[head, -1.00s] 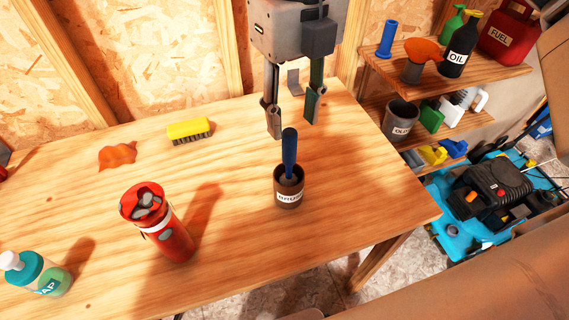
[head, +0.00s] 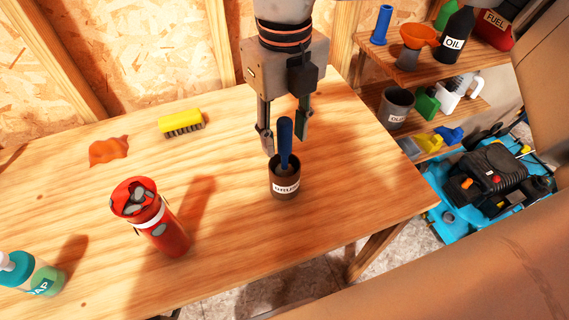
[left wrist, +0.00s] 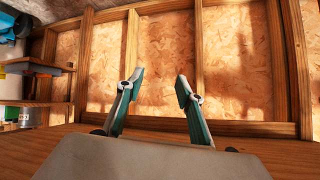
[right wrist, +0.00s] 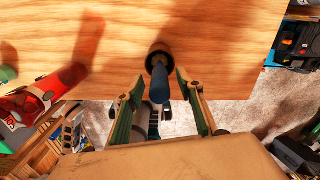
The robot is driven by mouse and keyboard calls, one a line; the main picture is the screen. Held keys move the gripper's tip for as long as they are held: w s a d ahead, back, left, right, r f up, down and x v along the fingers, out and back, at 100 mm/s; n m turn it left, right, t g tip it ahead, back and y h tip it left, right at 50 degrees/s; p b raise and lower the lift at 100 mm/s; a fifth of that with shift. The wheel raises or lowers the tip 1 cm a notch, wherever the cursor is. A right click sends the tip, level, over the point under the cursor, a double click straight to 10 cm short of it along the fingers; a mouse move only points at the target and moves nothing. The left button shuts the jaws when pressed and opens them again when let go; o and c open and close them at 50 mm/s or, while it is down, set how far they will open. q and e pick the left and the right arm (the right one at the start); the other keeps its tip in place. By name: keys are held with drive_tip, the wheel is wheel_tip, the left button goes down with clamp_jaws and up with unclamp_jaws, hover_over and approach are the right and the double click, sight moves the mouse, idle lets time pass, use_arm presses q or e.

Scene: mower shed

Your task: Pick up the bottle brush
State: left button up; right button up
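The bottle brush (head: 285,135) shows as a blue handle standing in a small brown cup (head: 283,189) with a white label on the table. Its lower end is hidden in the cup. My right gripper (head: 284,145) is open and has come down from above, its fingers on either side of the handle. In the right wrist view the handle (right wrist: 159,88) stands between the open fingers, with gaps on both sides. My left gripper (left wrist: 158,82) is open and empty in the left wrist view, facing the board wall; it does not show in the head view.
A red canister (head: 152,218) and a soap bottle (head: 30,272) stand left of the cup. A yellow scrub brush (head: 181,123) and an orange rag (head: 108,150) lie farther back. Shelves (head: 440,60) with bottles and a blue mower (head: 485,190) are at the right.

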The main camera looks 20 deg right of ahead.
drive_tip(key=c, duration=1)
use_arm(q)
drive_tip(key=shift+w+r, duration=0.1)
drive_tip(key=shift+w, duration=0.05)
use_arm(e)
clamp_jaws()
